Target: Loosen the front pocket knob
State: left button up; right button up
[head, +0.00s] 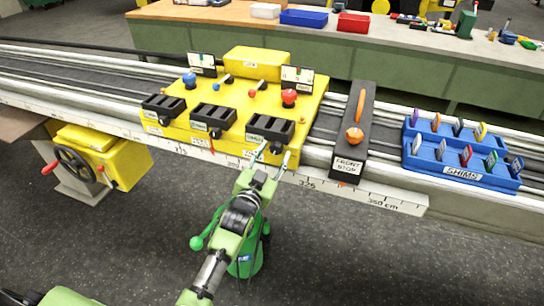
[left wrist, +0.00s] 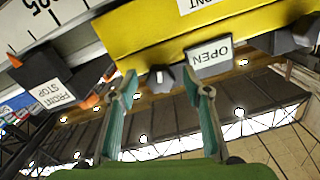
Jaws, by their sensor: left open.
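The yellow carriage (head: 228,146) sits on the rails with three black pockets along its near edge. The front pocket (head: 270,128) is the rightmost one. In the left wrist view, a small dark knob with a pale mark (left wrist: 160,79) sits on the yellow face (left wrist: 190,30) beside an OPEN plate (left wrist: 208,58); a partly cut-off FRONT label (left wrist: 204,3) is at the top edge. My left gripper (head: 274,156) is open just in front of this pocket. In the wrist view, its fingertips (left wrist: 161,88) stand on either side of the knob, with no clear contact.
A black front stop (head: 349,150) with an orange handle stands right of the carriage. A blue shim tray (head: 462,181) lies further right. A ruler strip (head: 370,198) runs along the rail's near edge. A yellow handwheel unit (head: 122,165) is at left.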

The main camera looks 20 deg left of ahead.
pick_arm(q)
jog(key=s, duration=1.2)
jog(key=shift+a, duration=0.2)
